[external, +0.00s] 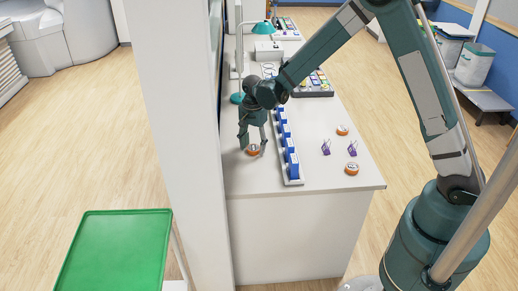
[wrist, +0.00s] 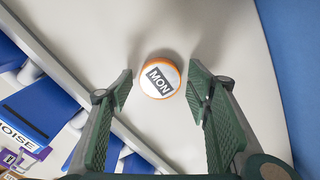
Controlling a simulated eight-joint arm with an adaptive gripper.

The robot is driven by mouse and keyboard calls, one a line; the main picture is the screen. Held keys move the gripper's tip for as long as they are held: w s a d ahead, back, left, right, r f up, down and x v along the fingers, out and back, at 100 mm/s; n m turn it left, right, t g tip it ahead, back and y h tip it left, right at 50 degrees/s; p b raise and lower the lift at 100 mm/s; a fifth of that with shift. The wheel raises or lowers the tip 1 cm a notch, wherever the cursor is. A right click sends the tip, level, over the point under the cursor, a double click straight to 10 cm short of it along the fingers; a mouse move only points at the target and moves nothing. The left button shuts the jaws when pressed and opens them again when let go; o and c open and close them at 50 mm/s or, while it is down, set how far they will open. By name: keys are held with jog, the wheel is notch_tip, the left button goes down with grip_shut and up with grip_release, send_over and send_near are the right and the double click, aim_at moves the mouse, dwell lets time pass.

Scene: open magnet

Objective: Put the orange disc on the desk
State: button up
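An orange disc (wrist: 160,78) with a white top and a dark "MON" label lies flat on the white desk (external: 325,175). It also shows in the external view (external: 252,150), left of the blue row on the desk. My gripper (wrist: 163,92) is open and empty, pointing down over the disc. Its fingers stand on either side of the disc with gaps between. Two more orange discs lie farther right on the desk, one at the back (external: 343,130) and one nearer the front edge (external: 351,168).
A rail of blue blocks (external: 290,157) runs along the desk just right of my gripper. Two purple items (external: 326,148) (external: 352,149) stand right of it. A teal lamp (external: 238,97) stands behind. A white wall (external: 180,150) rises close on the left.

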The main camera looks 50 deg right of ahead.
aim_at(254, 148)
jog(key=shift+r, duration=0.1)
notch_tip(254, 148, up, 12)
jog(key=p, duration=0.2)
dwell(0.7)
jog(key=shift+r, duration=0.15)
dwell(0.4)
jog(key=s+d+r+n+t, duration=0.25)
jog(key=s+r+n, duration=0.55)
jog(key=s+r, duration=1)
jog(key=s+r+n+t, duration=0.1)
jog(key=s+n+t, duration=0.3)
jog(key=s, duration=1.6)
jog(key=n, duration=0.4)
jog(key=shift+s+d+r+t, duration=0.3)
jog(key=shift+d+r+t, duration=0.05)
jog(key=shift+d, duration=0.05)
